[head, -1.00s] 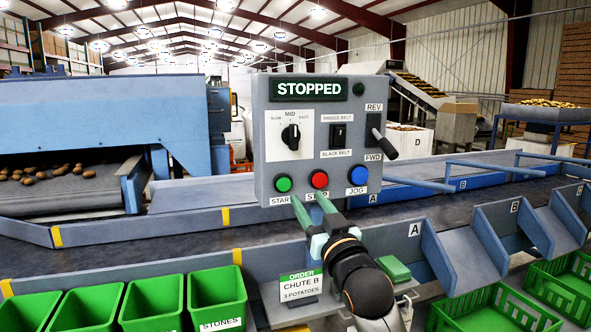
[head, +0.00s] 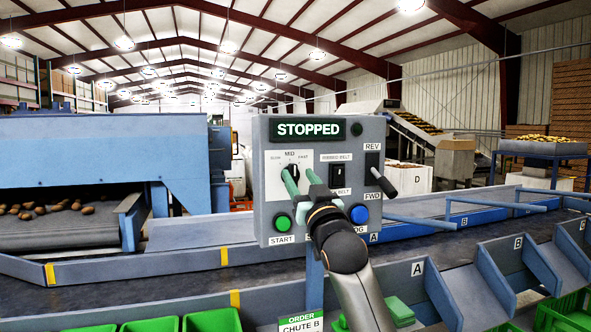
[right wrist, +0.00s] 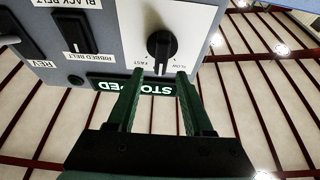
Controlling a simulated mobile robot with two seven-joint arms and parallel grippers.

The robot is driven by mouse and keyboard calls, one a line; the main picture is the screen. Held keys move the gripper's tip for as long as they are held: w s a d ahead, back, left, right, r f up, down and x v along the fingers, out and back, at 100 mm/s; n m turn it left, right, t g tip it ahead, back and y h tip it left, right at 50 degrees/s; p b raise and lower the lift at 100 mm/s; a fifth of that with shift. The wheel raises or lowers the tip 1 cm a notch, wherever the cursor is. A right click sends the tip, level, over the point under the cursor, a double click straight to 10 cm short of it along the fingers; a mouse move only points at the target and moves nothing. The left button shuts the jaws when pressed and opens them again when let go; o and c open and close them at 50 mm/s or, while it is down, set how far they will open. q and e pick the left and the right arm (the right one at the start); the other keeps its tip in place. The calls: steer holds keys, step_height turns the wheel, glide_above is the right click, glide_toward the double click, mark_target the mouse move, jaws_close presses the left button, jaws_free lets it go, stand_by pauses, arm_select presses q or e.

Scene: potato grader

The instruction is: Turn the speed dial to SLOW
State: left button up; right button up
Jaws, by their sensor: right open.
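The speed dial (right wrist: 161,46) is a black knob on a white plate, seen upside down in the right wrist view. Its pointer is toward the MID side, between the SLOW and FAST labels. In the head view the dial plate (head: 275,172) is on the grey control panel (head: 262,215), and fingers partly cover the knob. My right gripper (head: 302,178) is open, with green fingers raised in front of the dial. My left gripper is not in view.
The STOPPED display (head: 307,129) is above the dial. The green START button (head: 283,222), blue JOG button (head: 358,214), belt switch (head: 337,174) and REV/FWD lever (head: 383,180) are close by. My right arm hides the stop button. The conveyor (head: 130,276) runs below.

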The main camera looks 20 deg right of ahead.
mark_target(295, 170)
steer(key=shift+x, duration=1.6)
jaws_close()
